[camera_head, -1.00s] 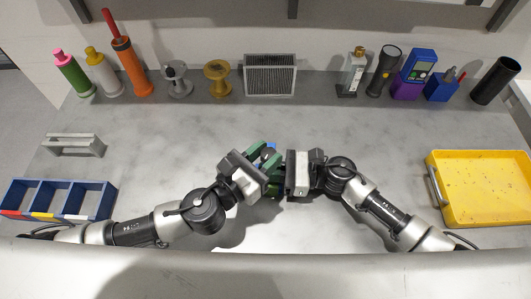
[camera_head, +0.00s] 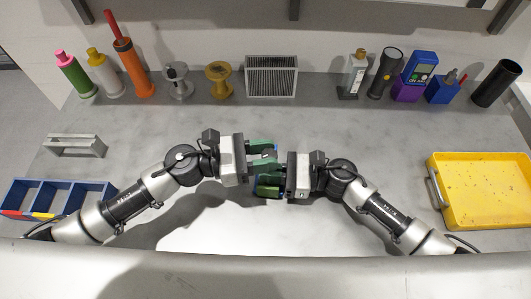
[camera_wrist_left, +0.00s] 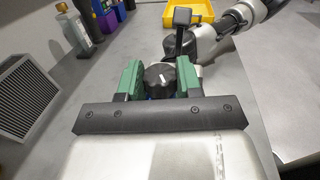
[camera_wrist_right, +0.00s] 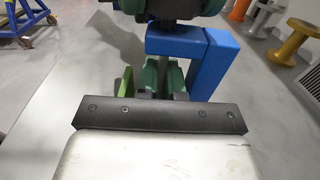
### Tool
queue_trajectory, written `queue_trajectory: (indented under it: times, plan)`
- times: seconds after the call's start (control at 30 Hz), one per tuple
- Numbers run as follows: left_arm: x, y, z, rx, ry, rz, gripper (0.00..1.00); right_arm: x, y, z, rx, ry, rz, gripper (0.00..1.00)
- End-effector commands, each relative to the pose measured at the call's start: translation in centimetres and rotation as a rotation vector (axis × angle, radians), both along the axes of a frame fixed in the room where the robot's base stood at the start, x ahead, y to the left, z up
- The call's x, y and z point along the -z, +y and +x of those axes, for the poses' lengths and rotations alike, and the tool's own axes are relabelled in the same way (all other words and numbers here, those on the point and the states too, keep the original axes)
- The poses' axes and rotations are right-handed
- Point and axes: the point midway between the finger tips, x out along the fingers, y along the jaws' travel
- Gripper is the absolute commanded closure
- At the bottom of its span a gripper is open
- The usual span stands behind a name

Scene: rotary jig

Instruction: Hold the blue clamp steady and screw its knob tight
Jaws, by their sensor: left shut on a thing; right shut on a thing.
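The blue clamp (camera_wrist_right: 208,58) shows as a blue bracket in the right wrist view and is mostly hidden by the grippers in the head view. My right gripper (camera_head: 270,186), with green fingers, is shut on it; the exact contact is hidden. The clamp's knob (camera_wrist_left: 160,79) is black with a white mark in the left wrist view. It sits between the green fingers of my left gripper (camera_head: 263,152), which is shut on it. In the head view the left gripper is just above the right one.
A yellow tray (camera_head: 480,190) lies at the right and a blue divided bin (camera_head: 60,190) at the left. A grey bracket (camera_head: 73,145) lies above the bin. Several bottles, spools and tools stand along the back around a grey filter box (camera_head: 270,77). The middle table is otherwise clear.

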Motion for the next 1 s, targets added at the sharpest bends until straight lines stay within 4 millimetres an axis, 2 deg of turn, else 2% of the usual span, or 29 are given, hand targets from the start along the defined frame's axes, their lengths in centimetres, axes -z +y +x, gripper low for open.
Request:
queue_trajectory:
  times: [0.5, 1.0]
  plan:
    - [0.33, 0.10, 0.48, 0.330, -0.001, 0.009, 0.89, -0.56, 0.24, -0.08, -0.008, -0.008, 0.012, 1.00]
    - [0.51, 0.10, 0.44, 0.456, 0.003, 0.011, 0.89, -0.66, 0.27, -0.03, -0.008, -0.009, 0.015, 1.00]
